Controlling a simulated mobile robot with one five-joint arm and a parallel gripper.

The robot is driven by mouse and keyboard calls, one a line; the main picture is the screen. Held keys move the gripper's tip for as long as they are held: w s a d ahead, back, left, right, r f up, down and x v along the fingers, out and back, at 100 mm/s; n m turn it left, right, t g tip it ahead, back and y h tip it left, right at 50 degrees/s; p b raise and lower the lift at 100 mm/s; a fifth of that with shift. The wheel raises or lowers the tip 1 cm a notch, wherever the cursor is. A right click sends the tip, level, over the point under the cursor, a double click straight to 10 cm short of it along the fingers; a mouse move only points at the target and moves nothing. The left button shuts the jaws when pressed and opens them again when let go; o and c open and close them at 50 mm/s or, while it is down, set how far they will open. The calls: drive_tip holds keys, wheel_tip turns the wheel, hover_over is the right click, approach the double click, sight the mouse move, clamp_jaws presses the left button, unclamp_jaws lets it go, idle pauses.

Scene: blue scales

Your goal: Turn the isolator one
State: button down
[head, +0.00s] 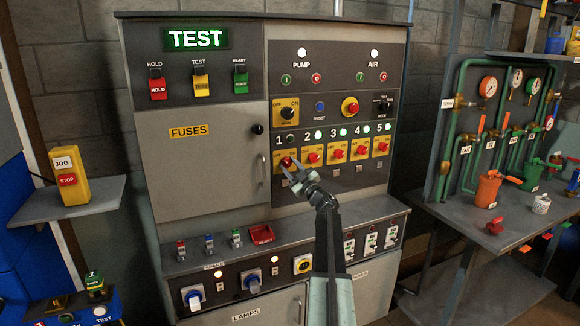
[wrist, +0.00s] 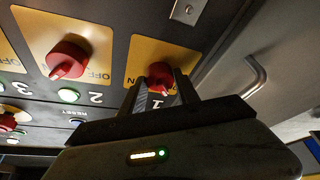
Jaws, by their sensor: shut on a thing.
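Isolator one is a red knob (head: 286,162) on a yellow plate under the number 1, at the left end of the isolator row on the cabinet. My gripper (head: 290,172) is at this knob, with its jaws on either side of it. In the wrist view the same red knob (wrist: 160,74) sits between my two dark fingers, which are shut on it. The fingers hide part of the knob and plate, so I cannot tell its exact setting. The lamp (head: 291,138) beside number 1 looks dark.
Isolator two (head: 312,156) is close on the right, with more isolators beyond; lamps beside 2 to 5 glow green. The fuses door (head: 195,165) with its handle is on the left. The sloped lower panel (head: 330,232) juts out below. A TEST sign (head: 196,39) is lit above.

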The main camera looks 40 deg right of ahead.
drive_tip(key=shift+n, duration=0.5)
drive_tip(key=c, duration=0.9)
unclamp_jaws()
drive_tip(key=b+v, duration=0.2)
drive_tip(key=v, duration=0.6)
drive_tip(key=shift+d, duration=0.1)
